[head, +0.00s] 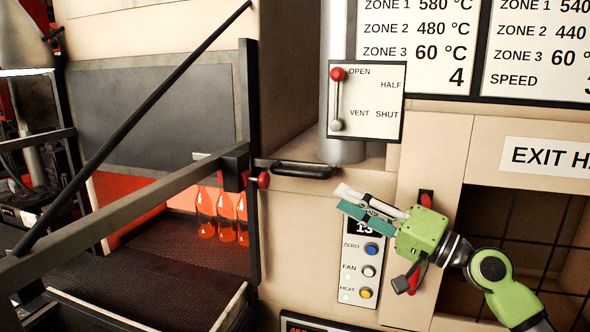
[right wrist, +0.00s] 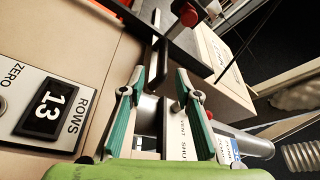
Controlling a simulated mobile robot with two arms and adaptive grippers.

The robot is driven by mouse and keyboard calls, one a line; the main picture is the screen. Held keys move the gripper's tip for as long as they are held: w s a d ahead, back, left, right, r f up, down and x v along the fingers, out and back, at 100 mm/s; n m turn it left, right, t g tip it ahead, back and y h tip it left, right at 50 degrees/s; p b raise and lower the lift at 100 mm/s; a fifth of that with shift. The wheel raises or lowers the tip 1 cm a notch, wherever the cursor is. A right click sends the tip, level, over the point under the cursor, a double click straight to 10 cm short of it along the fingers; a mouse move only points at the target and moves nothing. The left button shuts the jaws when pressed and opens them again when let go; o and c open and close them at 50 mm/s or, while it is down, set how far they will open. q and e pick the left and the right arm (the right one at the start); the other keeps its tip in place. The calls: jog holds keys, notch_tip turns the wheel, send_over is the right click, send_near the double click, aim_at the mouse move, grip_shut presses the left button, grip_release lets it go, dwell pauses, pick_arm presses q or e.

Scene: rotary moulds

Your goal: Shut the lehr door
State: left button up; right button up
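A dark grey panel (head: 150,110), which looks like the lehr door, hangs above the opening at the left of the head view; the opening beneath shows glowing orange bottles (head: 226,218). The lever plate (head: 385,102) is marked OPEN, HALF, VENT and SHUT; its lever's red knob (head: 338,74) is up by OPEN. A black bar handle (head: 297,168) sticks out below and left of the plate. My right gripper (head: 348,199) is open and empty, just below and right of this handle. In the right wrist view its teal fingers (right wrist: 159,75) are apart. My left gripper is not in view.
A second red knob (head: 263,180) sits on a bracket by the opening. A panel with buttons (head: 358,268) is right below my right gripper. Diagonal and horizontal bars (head: 130,205) cross the left side. A barred hatch (head: 535,235) lies at the right.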

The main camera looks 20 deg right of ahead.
aim_at(294, 173)
jog(key=p+x, duration=0.2)
jog(key=x, duration=0.2)
jog(key=p+x, duration=0.3)
jog(key=x, duration=0.1)
jog(key=r+p+x, duration=0.1)
jog(key=p+x, duration=0.1)
jog(key=x, duration=0.2)
jog(key=shift+a, duration=0.15)
jog(key=shift+w+a+p, duration=0.35)
jog(key=shift+w, duration=0.1)
jog(key=shift+w+a, duration=0.1)
jog(key=shift+a, duration=0.05)
grip_shut()
